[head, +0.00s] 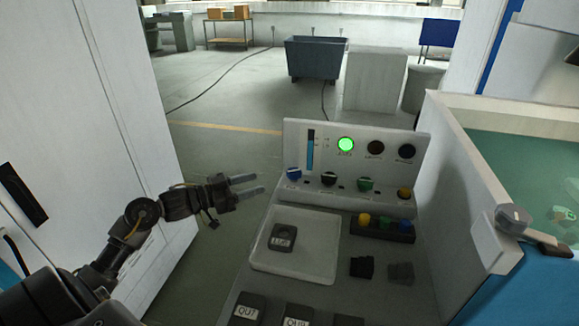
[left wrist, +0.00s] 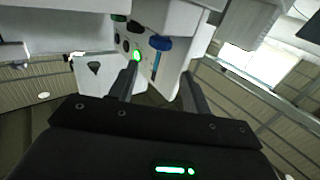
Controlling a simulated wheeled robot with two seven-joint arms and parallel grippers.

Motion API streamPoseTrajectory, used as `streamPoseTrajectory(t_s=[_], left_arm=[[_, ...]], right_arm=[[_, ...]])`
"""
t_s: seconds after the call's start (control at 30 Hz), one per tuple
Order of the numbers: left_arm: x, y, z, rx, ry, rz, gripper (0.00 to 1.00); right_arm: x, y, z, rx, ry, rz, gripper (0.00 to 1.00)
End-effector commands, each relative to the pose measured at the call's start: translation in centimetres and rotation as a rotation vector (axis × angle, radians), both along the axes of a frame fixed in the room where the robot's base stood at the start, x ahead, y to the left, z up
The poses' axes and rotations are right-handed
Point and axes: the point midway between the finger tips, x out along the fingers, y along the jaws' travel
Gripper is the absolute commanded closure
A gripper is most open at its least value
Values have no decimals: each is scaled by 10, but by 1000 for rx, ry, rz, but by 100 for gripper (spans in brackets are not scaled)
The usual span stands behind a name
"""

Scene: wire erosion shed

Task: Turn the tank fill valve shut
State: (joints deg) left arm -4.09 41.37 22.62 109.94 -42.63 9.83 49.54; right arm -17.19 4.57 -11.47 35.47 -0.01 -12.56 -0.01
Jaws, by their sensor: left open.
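The sloped control panel (head: 310,150) carries a row of knobs. The blue knob (head: 292,175) is at its left end, under a blue level gauge (head: 310,152); I cannot read its label or tell which knob is the tank fill valve. My left gripper (head: 261,184) is open and empty, just left of the blue knob and apart from it, fingers pointing right. In the left wrist view the blue knob (left wrist: 160,43) shows beyond and between the open fingers (left wrist: 160,72). My right gripper is not in view.
A white tray (head: 262,255) with a dark block lies in front. A tank (head: 530,160) of greenish liquid stands at right. A white cabinet (head: 110,90) stands at left.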

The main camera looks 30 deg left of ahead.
Motion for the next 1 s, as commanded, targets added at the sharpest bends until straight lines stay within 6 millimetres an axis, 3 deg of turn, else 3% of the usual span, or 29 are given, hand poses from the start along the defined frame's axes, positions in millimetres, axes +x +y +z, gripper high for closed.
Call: streamPoseTrajectory(t_s=[0.23,0.7,1.0], left_arm=[[13,-8,1,-5,-2,1,51],[80,-52,2,-3,-3,-1,51],[91,-61,0,0,-2,-2,51]], right_arm=[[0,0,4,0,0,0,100],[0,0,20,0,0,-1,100],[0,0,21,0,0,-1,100]])
